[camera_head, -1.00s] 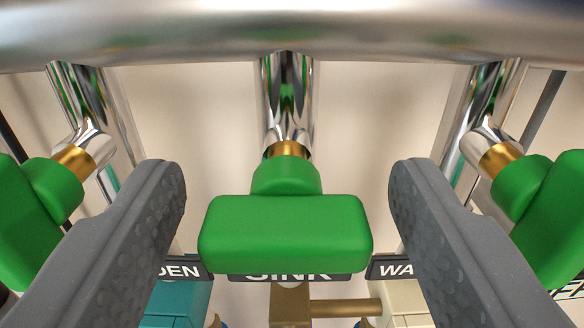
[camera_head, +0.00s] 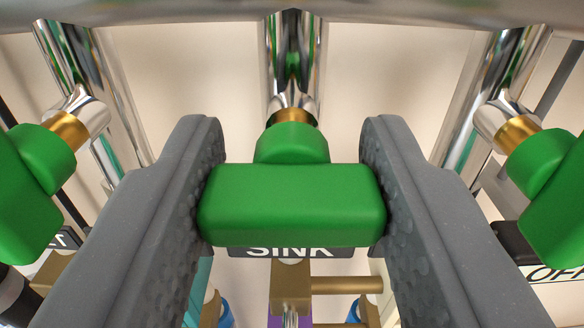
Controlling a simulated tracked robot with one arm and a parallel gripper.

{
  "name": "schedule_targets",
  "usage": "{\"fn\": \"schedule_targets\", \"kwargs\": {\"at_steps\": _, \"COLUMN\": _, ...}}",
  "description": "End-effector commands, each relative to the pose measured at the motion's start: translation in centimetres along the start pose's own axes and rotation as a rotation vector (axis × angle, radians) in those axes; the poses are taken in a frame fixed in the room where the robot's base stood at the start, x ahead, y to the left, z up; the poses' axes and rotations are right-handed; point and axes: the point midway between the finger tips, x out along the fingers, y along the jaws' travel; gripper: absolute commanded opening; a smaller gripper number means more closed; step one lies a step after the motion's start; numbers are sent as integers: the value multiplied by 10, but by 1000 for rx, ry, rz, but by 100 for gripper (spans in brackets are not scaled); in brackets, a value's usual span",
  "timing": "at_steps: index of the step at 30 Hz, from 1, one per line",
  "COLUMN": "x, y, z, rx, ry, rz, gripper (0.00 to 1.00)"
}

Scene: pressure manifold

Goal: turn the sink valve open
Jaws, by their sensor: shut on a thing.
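The sink valve's green handle (camera_head: 291,203) is in the middle of the view, its bar lying level across the picture. It sits on a brass stem (camera_head: 292,117) below a chrome pipe (camera_head: 294,55). The black SINK label (camera_head: 291,251) shows just below the handle, partly covered by it. My gripper (camera_head: 291,180) is shut on the handle, one grey finger against each end of the bar.
A green valve handle (camera_head: 28,195) stands at the left and another (camera_head: 552,190) at the right, each close outside a finger. A thick chrome pipe (camera_head: 290,12) crosses the top. Brass fittings (camera_head: 290,285) lie below the label.

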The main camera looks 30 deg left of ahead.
Motion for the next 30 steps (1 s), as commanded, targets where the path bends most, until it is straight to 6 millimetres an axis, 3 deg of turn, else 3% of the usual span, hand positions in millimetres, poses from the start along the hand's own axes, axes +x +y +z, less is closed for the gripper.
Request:
{"fn": "schedule_targets", "kwargs": {"at_steps": 11, "x": 0, "y": 3, "z": -2, "rx": -174, "ry": 0, "rz": 7, "gripper": 15}}
{"fn": "schedule_targets", "kwargs": {"at_steps": 30, "x": 1, "y": -2, "z": -4, "rx": -775, "ry": 2, "rz": 5, "gripper": 15}}
